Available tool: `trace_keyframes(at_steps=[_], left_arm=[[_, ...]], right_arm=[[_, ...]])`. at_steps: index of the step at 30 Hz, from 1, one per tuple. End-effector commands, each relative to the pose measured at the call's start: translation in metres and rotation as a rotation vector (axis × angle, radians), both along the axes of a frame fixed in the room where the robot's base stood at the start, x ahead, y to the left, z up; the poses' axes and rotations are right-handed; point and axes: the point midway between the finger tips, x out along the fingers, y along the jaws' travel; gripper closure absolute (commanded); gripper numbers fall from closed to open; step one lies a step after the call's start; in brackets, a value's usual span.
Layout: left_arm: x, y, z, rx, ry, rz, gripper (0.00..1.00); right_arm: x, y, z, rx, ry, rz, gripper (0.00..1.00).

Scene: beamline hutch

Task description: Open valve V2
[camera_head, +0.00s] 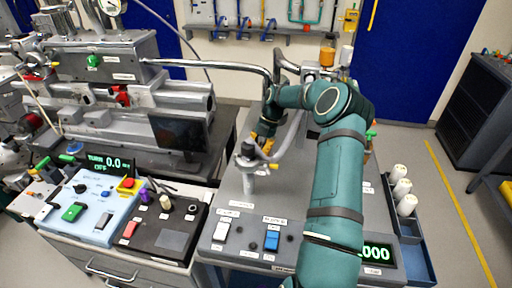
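My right arm comes in from the bottom, right of centre, and bends left over the grey bench panel. My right gripper (263,142) points down at the far part of the panel, beside a grey upright fitting with a knob-like top (248,164). I cannot tell whether they touch, or whether the fingers are open or shut. A green handle (371,133) shows partly behind my arm on the right. The labels are too small to read, so I cannot tell which part is valve V2. My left gripper is not in view.
Bent metal pipes (215,66) run behind the gripper. A white switch (221,231) and a blue switch (271,241) sit at the panel's front. A blue control box (90,206) stands left. White bottles (398,186) stand in a blue tray (415,243) at right.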

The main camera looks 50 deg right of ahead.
Motion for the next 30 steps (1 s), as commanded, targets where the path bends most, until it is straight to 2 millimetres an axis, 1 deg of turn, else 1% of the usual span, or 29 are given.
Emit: trace_keyframes(at_steps=[1,9,24,25,27,30], left_arm=[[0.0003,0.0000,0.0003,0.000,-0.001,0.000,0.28],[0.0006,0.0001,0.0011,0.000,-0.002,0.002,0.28],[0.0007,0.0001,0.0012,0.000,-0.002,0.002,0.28],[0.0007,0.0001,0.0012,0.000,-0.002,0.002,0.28],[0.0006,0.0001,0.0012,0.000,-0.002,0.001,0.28],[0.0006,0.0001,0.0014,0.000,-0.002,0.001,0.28]], right_arm=[[-0.0029,0.0018,-0.0038,0.008,0.009,0.027,1.00],[-0.0070,-0.0001,-0.0044,0.007,0.009,0.109,1.00],[-0.0080,-0.0005,-0.0045,0.007,0.009,0.126,1.00],[-0.0080,-0.0005,-0.0045,0.007,0.009,0.126,0.74],[-0.0078,-0.0006,-0.0041,0.006,0.008,0.126,0.51],[-0.0072,-0.0013,-0.0029,0.004,0.006,0.126,0.51]])
